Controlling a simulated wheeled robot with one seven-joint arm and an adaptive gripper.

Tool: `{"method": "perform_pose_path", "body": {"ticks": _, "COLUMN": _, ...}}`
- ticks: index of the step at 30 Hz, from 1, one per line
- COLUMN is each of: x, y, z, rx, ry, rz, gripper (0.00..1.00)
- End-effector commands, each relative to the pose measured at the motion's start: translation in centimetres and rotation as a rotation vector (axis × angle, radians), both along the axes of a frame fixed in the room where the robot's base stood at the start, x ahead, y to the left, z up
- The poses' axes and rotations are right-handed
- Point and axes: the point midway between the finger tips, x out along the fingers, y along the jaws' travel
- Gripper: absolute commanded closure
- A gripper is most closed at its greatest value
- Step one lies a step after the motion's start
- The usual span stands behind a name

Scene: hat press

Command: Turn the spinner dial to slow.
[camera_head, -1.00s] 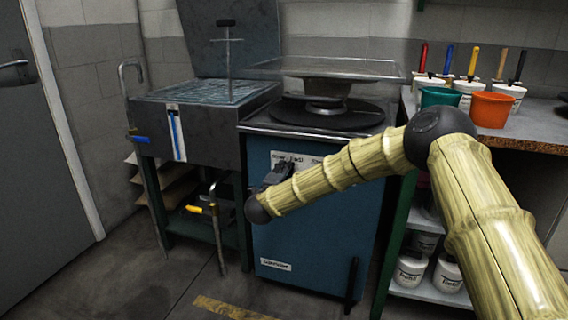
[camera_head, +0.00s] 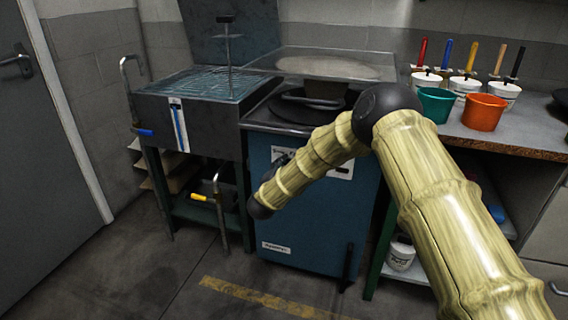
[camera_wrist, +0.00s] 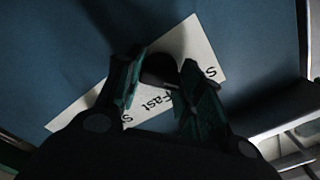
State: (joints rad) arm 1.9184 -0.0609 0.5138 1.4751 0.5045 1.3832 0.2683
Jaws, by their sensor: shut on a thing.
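The spinner is a blue cabinet (camera_head: 310,240) with a black round top, in the middle of the head view. Its white label plate (camera_head: 341,168) shows partly behind my arm. In the wrist view the label plate (camera_wrist: 196,46) reads "Fast" near its middle, with text starting with "S" at either end, cut off by my fingers. The black dial (camera_wrist: 158,68) sits on the plate between my fingertips. My gripper (camera_wrist: 160,82) is shut on the dial, one finger on each side. The dial's pointer direction cannot be made out. My forearm mostly hides the gripper in the head view.
A washout sink (camera_head: 190,115) stands left of the spinner. A workbench (camera_head: 530,137) on the right holds a teal bucket (camera_head: 436,107), an orange bucket (camera_head: 484,113) and several tubs with coloured handles. The floor in front is clear, with a yellow stripe.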

Motion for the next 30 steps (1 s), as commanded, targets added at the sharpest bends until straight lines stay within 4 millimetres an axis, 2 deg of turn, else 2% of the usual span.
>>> {"method": "perform_pose_path", "body": {"ticks": 18, "x": -0.09, "y": 0.12, "z": -0.18, "rx": -0.041, "ry": 0.016, "rz": 0.002, "gripper": 0.86}}
{"method": "perform_pose_path", "body": {"ticks": 19, "x": -0.09, "y": 0.12, "z": -0.18, "rx": -0.041, "ry": 0.016, "rz": 0.002, "gripper": 0.61}}
{"method": "perform_pose_path", "body": {"ticks": 22, "x": -0.07, "y": 0.10, "z": -0.17, "rx": -0.041, "ry": 0.016, "rz": 0.002, "gripper": 0.43}}
{"method": "perform_pose_path", "body": {"ticks": 30, "x": -0.03, "y": -0.03, "z": -0.08, "rx": -0.040, "ry": 0.015, "rz": 0.000, "gripper": 0.41}}
